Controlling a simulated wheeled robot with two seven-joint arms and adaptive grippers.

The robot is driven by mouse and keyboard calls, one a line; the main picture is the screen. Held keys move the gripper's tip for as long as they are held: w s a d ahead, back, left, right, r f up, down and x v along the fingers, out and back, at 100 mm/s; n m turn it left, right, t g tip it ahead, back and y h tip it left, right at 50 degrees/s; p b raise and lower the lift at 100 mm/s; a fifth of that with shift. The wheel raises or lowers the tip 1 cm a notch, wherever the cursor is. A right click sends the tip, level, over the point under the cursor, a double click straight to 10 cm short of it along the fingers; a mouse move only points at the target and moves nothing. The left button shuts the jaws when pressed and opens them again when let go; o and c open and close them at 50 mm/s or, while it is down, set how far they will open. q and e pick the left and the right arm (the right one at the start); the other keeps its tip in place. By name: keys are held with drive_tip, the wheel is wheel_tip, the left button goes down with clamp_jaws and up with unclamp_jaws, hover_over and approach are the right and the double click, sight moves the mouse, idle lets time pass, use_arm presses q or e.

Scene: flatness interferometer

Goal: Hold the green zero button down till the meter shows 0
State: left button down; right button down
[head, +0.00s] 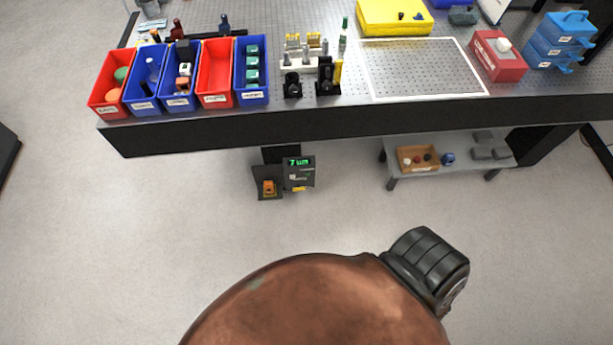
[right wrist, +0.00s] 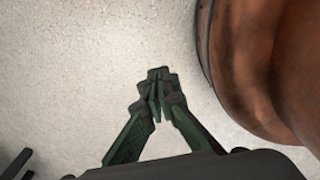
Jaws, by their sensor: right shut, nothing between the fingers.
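The meter (head: 299,173) is a dark box below the front edge of the table, left of the middle in the head view. Its lit green display seems to read "7 um". Its front carries small marks and a yellow patch low down, and I cannot make out a green zero button at this size. My right gripper (right wrist: 158,92) shows in the right wrist view with its green-and-black fingers together and empty. It is over bare floor, away from the meter. My left gripper is not in view.
A dark holder with an orange item (head: 268,187) sits just left of the meter. The perforated table (head: 300,122) carries red and blue bins along its front left. A low grey shelf (head: 455,166) with a wooden box stands to the right. The floor in front is clear.

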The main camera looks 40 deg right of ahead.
idle(0.7)
